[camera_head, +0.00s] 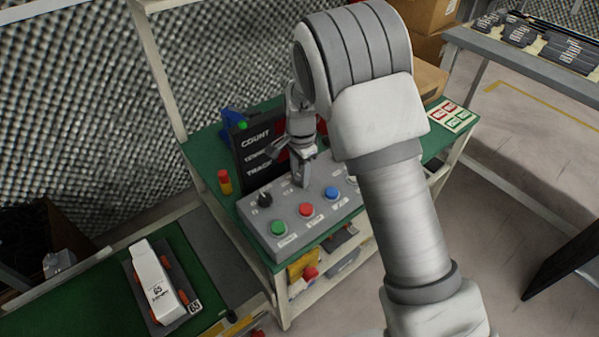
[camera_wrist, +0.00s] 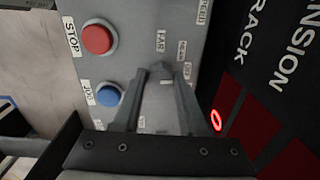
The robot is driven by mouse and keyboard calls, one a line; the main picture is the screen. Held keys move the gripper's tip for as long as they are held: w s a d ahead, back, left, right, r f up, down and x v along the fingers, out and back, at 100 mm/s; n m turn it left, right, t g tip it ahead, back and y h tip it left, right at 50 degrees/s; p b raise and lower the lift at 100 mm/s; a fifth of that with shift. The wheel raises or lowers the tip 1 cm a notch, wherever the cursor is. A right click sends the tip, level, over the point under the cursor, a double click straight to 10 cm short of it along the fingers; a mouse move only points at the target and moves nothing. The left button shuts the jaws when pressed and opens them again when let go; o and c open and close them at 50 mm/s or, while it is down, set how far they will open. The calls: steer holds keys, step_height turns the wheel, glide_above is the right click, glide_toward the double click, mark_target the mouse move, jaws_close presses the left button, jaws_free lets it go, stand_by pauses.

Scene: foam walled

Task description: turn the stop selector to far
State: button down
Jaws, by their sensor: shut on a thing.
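The grey control box (camera_head: 318,212) stands on the green-topped bench. My gripper (camera_head: 301,183) reaches down to the back part of its top, behind the red and blue buttons. In the wrist view my gripper (camera_wrist: 164,72) has its two fingertips close on either side of the stop selector (camera_wrist: 163,77), shut on it. Small labels, one seeming to read FAR, lie just beyond the tips. The fingers hide much of the selector, so its pointer direction cannot be told.
A red button (camera_wrist: 97,39) labelled STOP and a blue button (camera_wrist: 108,95) are left of the fingers. A green button (camera_head: 278,228) and black knob (camera_head: 265,200) are on the box's left part. A dark display board (camera_head: 256,150) rises close behind.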

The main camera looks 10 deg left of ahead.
steer(key=n+p, duration=0.1)
steer(key=n, duration=0.3)
steer(key=shift+d+r, duration=0.1)
steer(key=n+p, duration=0.1)
steer(key=n, duration=0.3)
steer(key=shift+n, duration=0.4)
steer(key=n, duration=0.3)
steer(key=shift+p, duration=0.35)
steer(key=n, duration=0.4)
steer(key=shift+w+n+p, duration=0.1)
steer(key=shift+n+p, duration=0.2)
steer(key=shift+p, duration=0.05)
steer(key=shift+d, duration=0.1)
steer(key=shift+c, duration=2.2)
jaws_free()
step_height(320, 180, up, 17)
steer(key=p, duration=0.3)
steer(key=shift+d+r, duration=0.15)
